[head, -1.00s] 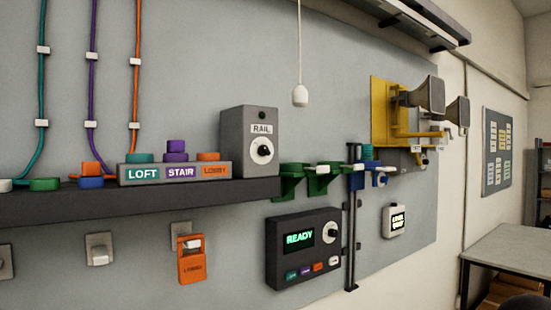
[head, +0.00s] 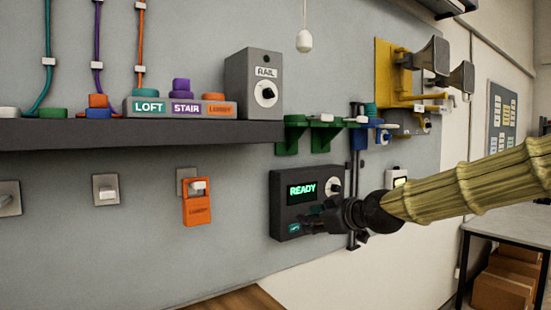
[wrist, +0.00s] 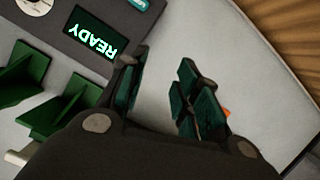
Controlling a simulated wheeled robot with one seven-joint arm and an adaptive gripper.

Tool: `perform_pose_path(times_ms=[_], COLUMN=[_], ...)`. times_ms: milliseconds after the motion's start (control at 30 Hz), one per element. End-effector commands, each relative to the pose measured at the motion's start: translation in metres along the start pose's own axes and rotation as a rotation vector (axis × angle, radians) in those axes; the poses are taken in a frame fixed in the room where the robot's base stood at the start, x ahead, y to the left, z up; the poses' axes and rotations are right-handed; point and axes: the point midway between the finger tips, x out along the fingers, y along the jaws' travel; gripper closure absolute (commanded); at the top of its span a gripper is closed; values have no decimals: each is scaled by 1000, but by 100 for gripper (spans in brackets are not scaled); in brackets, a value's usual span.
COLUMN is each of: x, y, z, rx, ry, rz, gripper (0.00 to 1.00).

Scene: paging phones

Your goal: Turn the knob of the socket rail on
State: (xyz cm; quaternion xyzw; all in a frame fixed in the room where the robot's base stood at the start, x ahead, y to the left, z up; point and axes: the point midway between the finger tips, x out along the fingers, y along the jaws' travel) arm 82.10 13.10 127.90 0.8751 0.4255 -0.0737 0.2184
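The grey box labelled RAIL (head: 246,105) stands at the right end of the dark shelf in the head view. Its round white knob with a dark centre (head: 265,93) faces outward below the label. My gripper (head: 312,220) is below and to the right of it, in front of the lower part of the dark READY panel, well apart from the knob. In the wrist view my gripper (wrist: 158,90) has a gap between its dark green-padded fingers, with nothing held. The RAIL box is not visible in the wrist view.
The dark panel with a READY screen (head: 302,191) is behind my gripper; it also shows in the wrist view (wrist: 92,32). Green brackets (head: 325,137) jut out right of the shelf (head: 150,134). A pull cord with a white end (head: 304,41) hangs above. Yellow horn mounts (head: 385,75) stick out at right.

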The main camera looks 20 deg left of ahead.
Motion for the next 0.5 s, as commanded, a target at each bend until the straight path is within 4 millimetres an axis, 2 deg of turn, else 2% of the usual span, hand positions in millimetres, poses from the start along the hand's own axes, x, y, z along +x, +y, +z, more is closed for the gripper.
perform_pose_path(times_ms=[33,67,100,200,333,400,500], x=[-16,-25,-40,-76,-118,-134,-149], y=[10,14,19,24,25,25,24], z=[-47,-72,-106,-179,-247,-269,-289], rx=[-65,-102,-152,-262,-366,-405,-436], ry=[56,81,116,189,256,279,297], rz=[18,25,37,64,96,108,119], gripper=[68,68,68,68,68,68,68])
